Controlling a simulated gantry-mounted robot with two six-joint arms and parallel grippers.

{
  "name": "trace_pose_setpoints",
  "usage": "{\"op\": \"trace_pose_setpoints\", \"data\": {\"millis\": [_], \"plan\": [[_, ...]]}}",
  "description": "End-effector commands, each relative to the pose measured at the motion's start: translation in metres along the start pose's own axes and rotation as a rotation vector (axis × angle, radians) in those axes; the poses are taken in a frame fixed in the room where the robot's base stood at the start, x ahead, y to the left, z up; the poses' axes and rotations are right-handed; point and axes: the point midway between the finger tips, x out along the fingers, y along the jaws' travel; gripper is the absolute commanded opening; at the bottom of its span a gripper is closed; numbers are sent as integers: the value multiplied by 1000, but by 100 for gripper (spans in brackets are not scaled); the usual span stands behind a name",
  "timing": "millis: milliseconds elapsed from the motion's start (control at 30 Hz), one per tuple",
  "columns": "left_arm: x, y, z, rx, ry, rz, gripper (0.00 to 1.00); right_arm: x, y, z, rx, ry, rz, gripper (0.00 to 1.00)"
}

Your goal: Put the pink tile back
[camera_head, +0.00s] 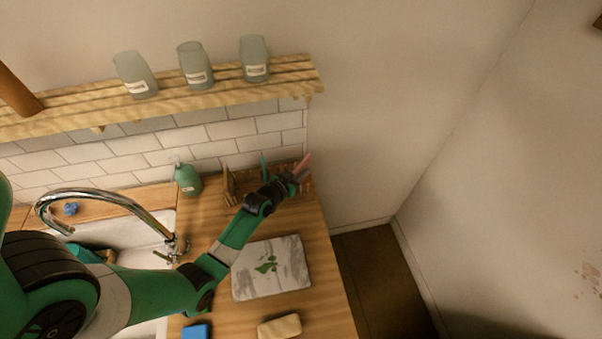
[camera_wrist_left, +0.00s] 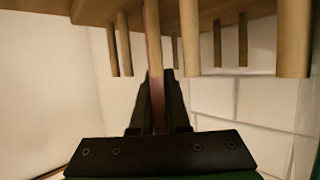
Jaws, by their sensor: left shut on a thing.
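My left gripper (camera_head: 293,178) is shut on the pink tile (camera_head: 303,164) at the right end of the wooden rack (camera_head: 232,197), near the back of the counter. In the left wrist view the pink tile (camera_wrist_left: 157,98) shows edge-on between the two fingers of the gripper (camera_wrist_left: 158,100). The rack's pegs (camera_wrist_left: 190,38) surround its far end, but I cannot tell if it is seated between them. A teal tile (camera_head: 264,164) stands upright in the rack. The gripper and arm hide part of the rack. My right gripper is not in view.
A green bottle (camera_head: 187,180) stands left of the rack, beside the sink and tap (camera_head: 110,198). A marbled board (camera_head: 270,268), a tan block (camera_head: 279,327) and a blue block (camera_head: 196,332) lie in front. A shelf (camera_head: 205,88) with jars hangs above.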

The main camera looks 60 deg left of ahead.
Motion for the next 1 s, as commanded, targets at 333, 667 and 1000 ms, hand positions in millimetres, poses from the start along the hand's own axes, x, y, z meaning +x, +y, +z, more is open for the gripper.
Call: {"op": "trace_pose_setpoints", "data": {"millis": [333, 667, 1000], "plan": [[1, 0, 2, 0, 2, 0, 17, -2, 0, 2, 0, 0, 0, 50], [1, 0, 1, 1, 2, 0, 44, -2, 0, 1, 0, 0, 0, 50], [-30, 0, -4, 0, 1, -1, 44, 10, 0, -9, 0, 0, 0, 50]]}}
